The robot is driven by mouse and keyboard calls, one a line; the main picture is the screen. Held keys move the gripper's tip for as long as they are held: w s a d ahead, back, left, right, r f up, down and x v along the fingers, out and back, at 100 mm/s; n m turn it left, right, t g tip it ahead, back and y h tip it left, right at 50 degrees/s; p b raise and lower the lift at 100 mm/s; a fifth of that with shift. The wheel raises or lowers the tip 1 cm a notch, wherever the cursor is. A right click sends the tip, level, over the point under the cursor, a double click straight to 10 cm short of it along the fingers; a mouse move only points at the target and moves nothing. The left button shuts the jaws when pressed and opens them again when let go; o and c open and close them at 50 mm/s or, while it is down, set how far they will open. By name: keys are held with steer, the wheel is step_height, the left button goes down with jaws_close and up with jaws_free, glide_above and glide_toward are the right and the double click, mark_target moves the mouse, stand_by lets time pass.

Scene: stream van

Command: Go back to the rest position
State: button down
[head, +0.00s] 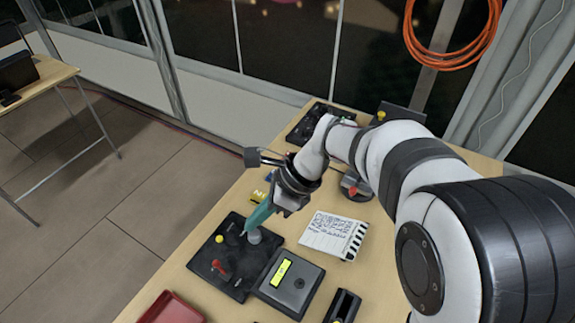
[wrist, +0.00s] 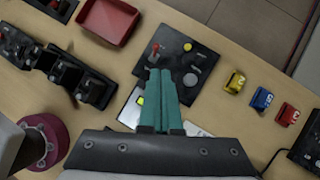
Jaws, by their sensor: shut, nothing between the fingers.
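My gripper (head: 249,228) has teal fingers, and they are closed together with nothing between them. In the head view it points down over the black control panel (head: 203,262), close to a grey round knob (head: 254,236). The panel also carries a red lever (head: 220,267) and a yellow button (head: 219,239). I cannot tell whether the fingers touch the knob.
A red tray (head: 172,309), a device with a yellow display (head: 290,283) and a clapperboard-style note card (head: 333,235) lie around the panel. Yellow, blue and red numbered blocks (wrist: 262,98) stand to the right in the wrist view. Bare wood shows between them.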

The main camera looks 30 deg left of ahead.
steer(key=d+r+n+t, duration=0.2)
steer(key=d+r, duration=0.2)
steer(key=d, duration=0.7)
steer(key=s+d+n+t+h, duration=0.1)
steer(key=s+d+n+h, duration=0.1)
steer(key=s+d, duration=0.3)
steer(key=s+d+f+n+h, duration=0.1)
steer(key=s+d+n, duration=0.2)
steer(key=d, duration=1)
steer(key=s, duration=0.3)
steer(key=shift+s+d+n+t+h, duration=0.2)
steer(key=shift+d+n+t+h, duration=0.1)
steer(key=shift+t+h, duration=0.1)
steer(key=shift+f, duration=0.1)
